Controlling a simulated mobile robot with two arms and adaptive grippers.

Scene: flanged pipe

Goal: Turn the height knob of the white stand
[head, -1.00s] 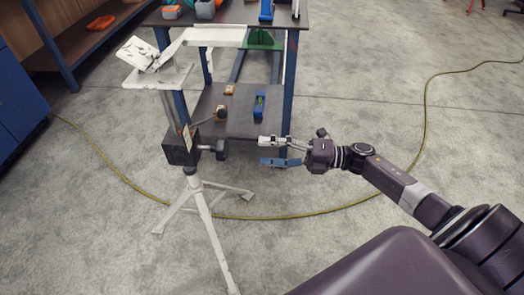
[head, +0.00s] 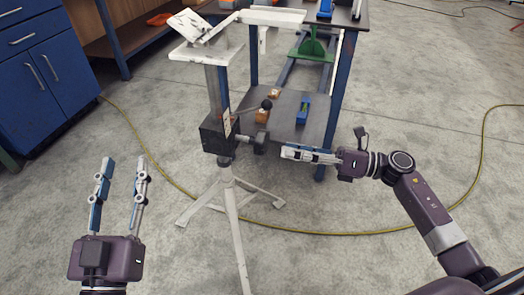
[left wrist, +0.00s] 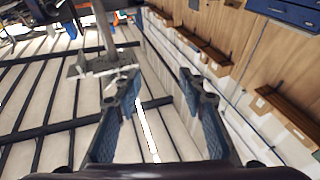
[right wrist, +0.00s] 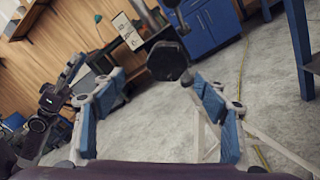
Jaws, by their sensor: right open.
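The white stand (head: 231,215) stands upright on splayed legs, with a black block (head: 214,136) on its post. The black knob (head: 260,143) sticks out to the right of this block. In the right wrist view the knob (right wrist: 168,61) shows as a dark, faceted head ahead of the fingertips, between their lines. My right gripper (head: 285,153) is open and empty, just right of the knob, with a small gap between them. Its two fingers overlap in the head view. My left gripper (head: 123,166) is open and empty, pointing upward at the lower left, apart from the stand.
The stand's white top (head: 207,50) is close to a blue-legged workbench (head: 341,95) with a lower shelf behind the knob. A blue cabinet (head: 38,75) stands at the left. A yellow hose (head: 330,234) lies across the floor.

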